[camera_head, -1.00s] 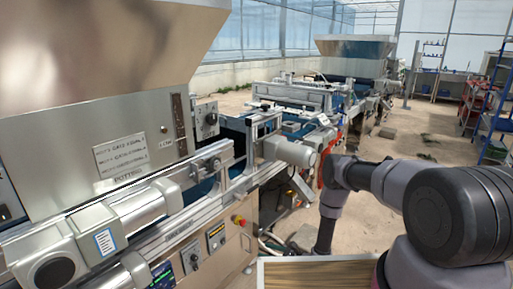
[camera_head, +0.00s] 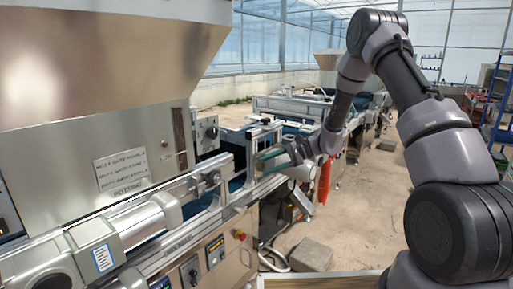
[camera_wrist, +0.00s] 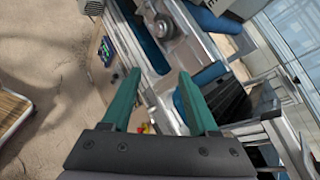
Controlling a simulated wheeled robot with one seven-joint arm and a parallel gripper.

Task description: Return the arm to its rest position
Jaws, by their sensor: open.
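My gripper (camera_head: 272,161) has green fingers and is in front of the seeder line in the head view, close to the side rail and the white motor. In the wrist view my gripper (camera_wrist: 160,95) shows two green fingers spread apart with nothing between them. My arm is raised and bent on the right side of the head view. The tray seeder (camera_head: 75,150) fills the left side, with a large metal hopper and a labelled steel panel. Whether the fingers touch the rail cannot be told.
A control panel with a red-topped button (camera_head: 239,234) is low on the seeder's side. A grey block (camera_head: 311,255) lies on the sandy floor. A wooden board (camera_head: 320,284) shows at the bottom edge. Blue shelving stands at the far right. Floor between is open.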

